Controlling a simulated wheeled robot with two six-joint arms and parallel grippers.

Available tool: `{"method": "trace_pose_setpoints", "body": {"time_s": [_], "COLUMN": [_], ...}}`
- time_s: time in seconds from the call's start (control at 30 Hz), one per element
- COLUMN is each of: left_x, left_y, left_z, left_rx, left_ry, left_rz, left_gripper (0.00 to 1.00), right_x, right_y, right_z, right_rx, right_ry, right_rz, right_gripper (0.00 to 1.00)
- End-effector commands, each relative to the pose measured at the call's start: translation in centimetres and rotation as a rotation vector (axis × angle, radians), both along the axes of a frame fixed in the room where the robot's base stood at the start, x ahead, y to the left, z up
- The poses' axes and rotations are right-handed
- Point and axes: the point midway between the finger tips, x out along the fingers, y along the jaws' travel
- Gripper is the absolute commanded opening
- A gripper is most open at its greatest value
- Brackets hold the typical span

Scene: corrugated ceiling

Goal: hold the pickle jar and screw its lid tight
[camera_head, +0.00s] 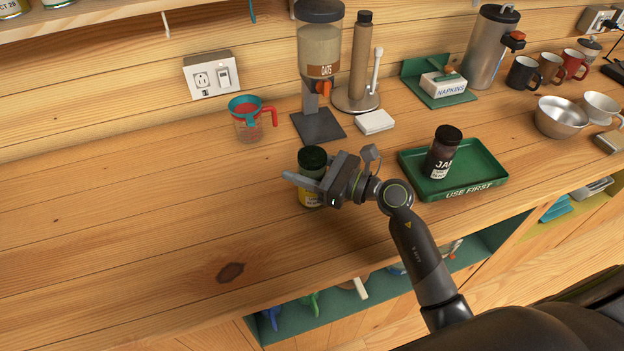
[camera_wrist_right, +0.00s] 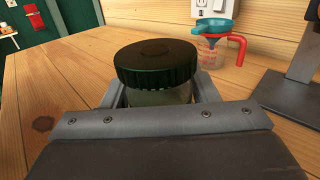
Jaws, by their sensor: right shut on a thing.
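The pickle jar (camera_head: 311,197) stands upright on the wooden counter, with a dark green lid (camera_head: 312,157) on top. A yellow label shows low on it, and my gripper hides part of its body. In the right wrist view the ridged lid (camera_wrist_right: 156,62) sits over the glass jar (camera_wrist_right: 158,97). Whether the lid is tight cannot be told. My right gripper (camera_head: 310,183) is shut around the jar's body just below the lid, with a finger on each side. My left gripper is not in view.
A green tray (camera_head: 490,178) marked "USE FIRST" holds a dark jam jar (camera_head: 441,155) to the right. A measuring cup (camera_head: 248,124) and an oats dispenser (camera_head: 320,60) stand behind. The counter to the left is clear. An open shelf (camera_head: 290,322) lies below the front edge.

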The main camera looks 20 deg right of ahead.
Motion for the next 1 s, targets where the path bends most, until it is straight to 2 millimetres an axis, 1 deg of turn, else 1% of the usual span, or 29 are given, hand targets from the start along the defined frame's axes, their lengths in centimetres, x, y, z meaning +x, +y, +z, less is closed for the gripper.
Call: {"method": "trace_pose_setpoints", "body": {"time_s": [0.17,0.27,0.37,0.5,0.7,0.8,1.0], "left_x": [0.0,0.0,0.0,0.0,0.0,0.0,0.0], "left_y": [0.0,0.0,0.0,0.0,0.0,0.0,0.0], "left_z": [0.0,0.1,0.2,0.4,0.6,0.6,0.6], "left_rx": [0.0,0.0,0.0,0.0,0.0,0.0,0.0], "left_ry": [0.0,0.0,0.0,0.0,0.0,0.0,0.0], "left_rz": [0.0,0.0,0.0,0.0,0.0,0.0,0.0], "left_gripper": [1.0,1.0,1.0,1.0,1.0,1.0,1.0], "right_x": [0.0,0.0,0.0,0.0,0.0,0.0,0.0], "right_y": [0.0,0.0,0.0,0.0,0.0,0.0,0.0], "right_z": [0.2,0.8,2.2,4.9,8.3,9.4,10.2], "right_rx": [0.001,-0.001,-0.002,-0.002,-0.002,-0.001,0.001], "right_ry": [-0.002,-0.005,-0.008,-0.011,-0.008,-0.007,-0.002], "right_rz": [0.0,0.001,0.002,0.002,0.001,0.001,0.0], "right_gripper": [0.11,0.11,0.11,0.11,0.11,0.11,0.11]}}
